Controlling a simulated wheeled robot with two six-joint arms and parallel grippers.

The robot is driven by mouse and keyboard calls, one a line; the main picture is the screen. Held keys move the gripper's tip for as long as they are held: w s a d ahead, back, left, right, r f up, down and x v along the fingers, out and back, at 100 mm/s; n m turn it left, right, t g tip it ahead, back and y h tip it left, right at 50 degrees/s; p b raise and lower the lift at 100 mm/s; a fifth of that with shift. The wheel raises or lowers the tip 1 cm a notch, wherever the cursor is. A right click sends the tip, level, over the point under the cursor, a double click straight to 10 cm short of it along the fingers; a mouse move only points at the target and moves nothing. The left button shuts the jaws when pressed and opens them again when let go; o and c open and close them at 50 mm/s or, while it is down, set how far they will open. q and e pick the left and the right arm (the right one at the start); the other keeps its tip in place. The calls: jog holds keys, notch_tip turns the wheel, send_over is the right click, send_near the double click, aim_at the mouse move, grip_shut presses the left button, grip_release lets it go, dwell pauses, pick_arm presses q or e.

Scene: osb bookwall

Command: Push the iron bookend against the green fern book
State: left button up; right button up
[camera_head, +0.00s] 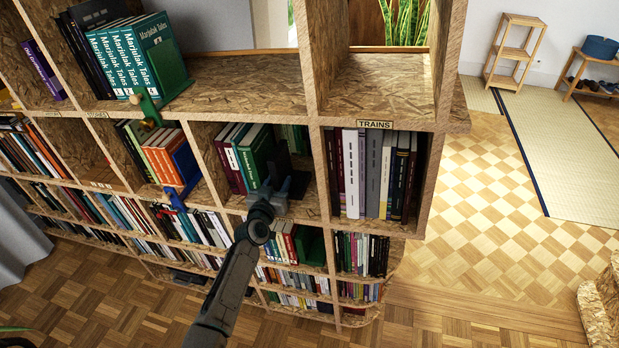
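The green fern book (256,152) stands upright at the right end of a short row of red, white and green books, in the compartment left of the TRAINS one. The dark iron bookend (283,160) stands just right of it; whether the two touch is hard to tell. My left gripper (280,190) reaches into the front of this compartment, low beside the bookend and partly over its foot. Its fingers are dark and small here, so I cannot tell whether they are open or shut, or whether they touch the bookend. My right gripper is out of view.
The OSB divider (320,165) bounds the compartment on the right; books in the TRAINS compartment (372,170) stand beyond it. A green bookend (168,70) and a blue bookend (186,160) stand at other rows. The upper shelf (245,90) is mostly bare.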

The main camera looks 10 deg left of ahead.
pick_arm(q)
jog(key=shift+s+p, duration=0.65)
jog(key=shift+s, duration=4.9)
